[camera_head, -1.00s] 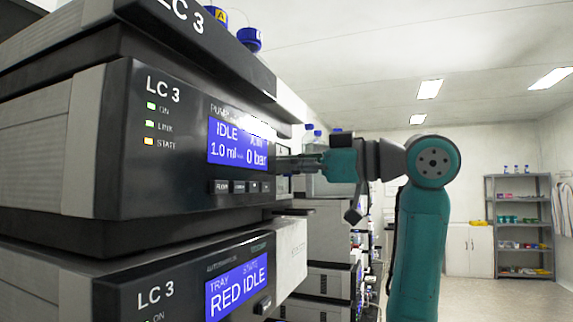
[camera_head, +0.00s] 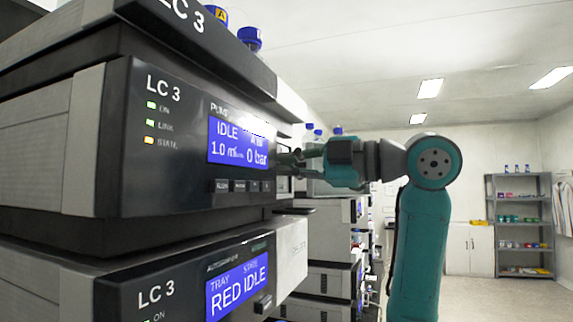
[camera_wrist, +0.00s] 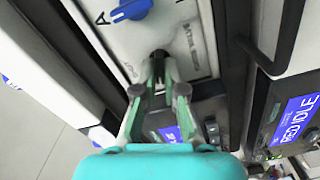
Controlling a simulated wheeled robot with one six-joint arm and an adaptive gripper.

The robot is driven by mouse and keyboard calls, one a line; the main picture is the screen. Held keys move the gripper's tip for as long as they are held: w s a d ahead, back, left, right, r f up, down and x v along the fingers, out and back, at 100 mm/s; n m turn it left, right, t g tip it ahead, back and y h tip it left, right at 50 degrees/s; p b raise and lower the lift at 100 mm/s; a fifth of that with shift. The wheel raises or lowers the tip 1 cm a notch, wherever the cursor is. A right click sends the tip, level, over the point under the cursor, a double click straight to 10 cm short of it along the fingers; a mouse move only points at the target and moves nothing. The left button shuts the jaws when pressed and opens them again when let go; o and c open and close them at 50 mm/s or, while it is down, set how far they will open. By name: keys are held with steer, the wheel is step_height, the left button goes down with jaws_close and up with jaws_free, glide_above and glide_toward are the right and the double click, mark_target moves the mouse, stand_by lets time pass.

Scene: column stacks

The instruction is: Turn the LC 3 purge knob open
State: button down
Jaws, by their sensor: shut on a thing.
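The LC 3 pump module (camera_head: 160,130) shows its front in the head view, with a blue screen reading IDLE, 1.0 ml and 0 bar. My gripper (camera_head: 292,158) is at the right end of this front. In the wrist view my gripper (camera_wrist: 159,70) has its fingertips closed around a small dark knob (camera_wrist: 159,54) on a pale panel. This appears to be the purge knob; the fingers hide much of it, and its angle cannot be told. Small lettering beside it is too blurred to read. In the head view the knob is hidden.
A blue knob (camera_wrist: 132,9) with an A label sits just beyond the gripped knob. Below the pump is another LC 3 module (camera_head: 190,285) reading RED IDLE. A dark bar-like handle (camera_wrist: 280,45) stands to the right in the wrist view. Shelves (camera_head: 520,225) stand far behind.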

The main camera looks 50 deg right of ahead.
steer(key=shift+n, duration=1)
steer(key=shift+f, duration=0.1)
steer(key=c, duration=1.3)
jaws_free()
steer(key=shift+o, duration=0.2)
steer(key=v, duration=0.7)
steer(key=shift+s, duration=0.25)
